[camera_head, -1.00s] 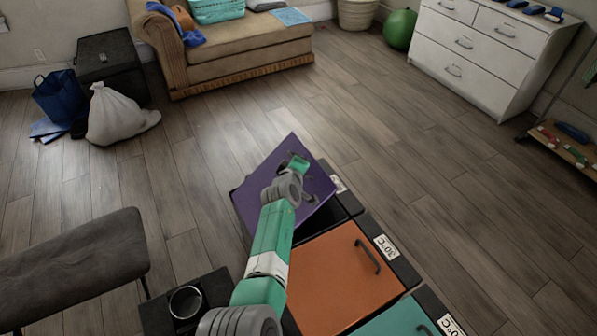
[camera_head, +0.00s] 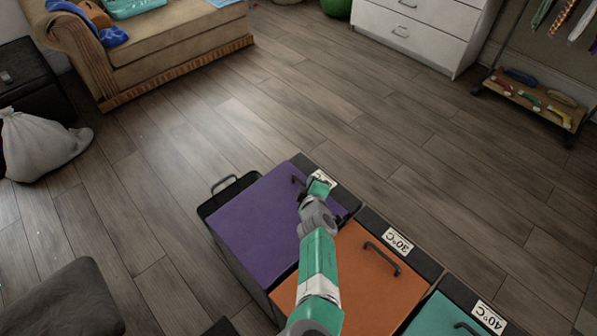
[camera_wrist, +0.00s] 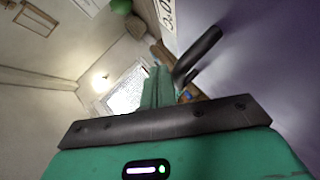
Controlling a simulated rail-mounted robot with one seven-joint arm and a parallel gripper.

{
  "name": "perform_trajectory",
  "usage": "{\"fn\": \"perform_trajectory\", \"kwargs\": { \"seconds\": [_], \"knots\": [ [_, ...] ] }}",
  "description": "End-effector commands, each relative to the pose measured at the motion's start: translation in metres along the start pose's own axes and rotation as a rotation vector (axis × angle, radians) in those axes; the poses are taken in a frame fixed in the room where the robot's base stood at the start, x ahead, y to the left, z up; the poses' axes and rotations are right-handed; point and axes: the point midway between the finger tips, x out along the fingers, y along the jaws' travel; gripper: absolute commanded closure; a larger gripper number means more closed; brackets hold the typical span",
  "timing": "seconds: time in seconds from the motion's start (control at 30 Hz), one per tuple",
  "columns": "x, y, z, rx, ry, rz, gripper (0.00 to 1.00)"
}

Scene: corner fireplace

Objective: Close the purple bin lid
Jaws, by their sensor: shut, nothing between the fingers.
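The purple bin lid (camera_head: 262,222) lies flat, or nearly so, on the leftmost bin in the head view. Its dark handle (camera_head: 300,187) is at the upper right, partly hidden by my arm. My gripper (camera_head: 318,187) is at the lid's right edge by the handle and the white label. In the wrist view the shut fingers (camera_wrist: 157,88) stand close beside the dark handle (camera_wrist: 198,55), with the purple surface (camera_wrist: 262,60) at the right. I cannot tell whether the fingers touch the handle.
An orange lid (camera_head: 345,270) and a teal lid (camera_head: 440,318) cover the neighbouring bins. A dark loop handle (camera_head: 224,183) sticks out behind the purple bin. A grey seat (camera_head: 65,305) is at the lower left. The wooden floor beyond the bins is clear.

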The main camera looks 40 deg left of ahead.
Motion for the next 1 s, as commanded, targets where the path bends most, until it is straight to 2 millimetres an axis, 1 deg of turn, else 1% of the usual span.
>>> {"fn": "perform_trajectory", "kwargs": {
  "seconds": [0.03,0.2,0.53,0.6,0.67,0.77,0.8,0.9,1.0],
  "knots": [
    [-0.001,-0.002,0.004,0.0,-0.001,0.0,1.0],
    [-0.002,-0.003,0.008,0.0,0.0,0.0,1.0],
    [-0.002,-0.003,0.007,0.0,0.0,0.0,1.0],
    [-0.003,0.0,0.006,-0.001,0.0,0.0,1.0],
    [-0.006,0.008,0.004,-0.001,0.0,0.001,1.0],
    [-0.014,0.032,-0.004,-0.002,0.0,0.001,1.0],
    [-0.018,0.044,-0.007,-0.003,0.0,0.001,1.0],
    [-0.039,0.065,0.002,0.001,-0.003,0.001,1.0],
    [-0.056,0.08,0.011,0.001,-0.003,0.001,1.0]
  ]
}}
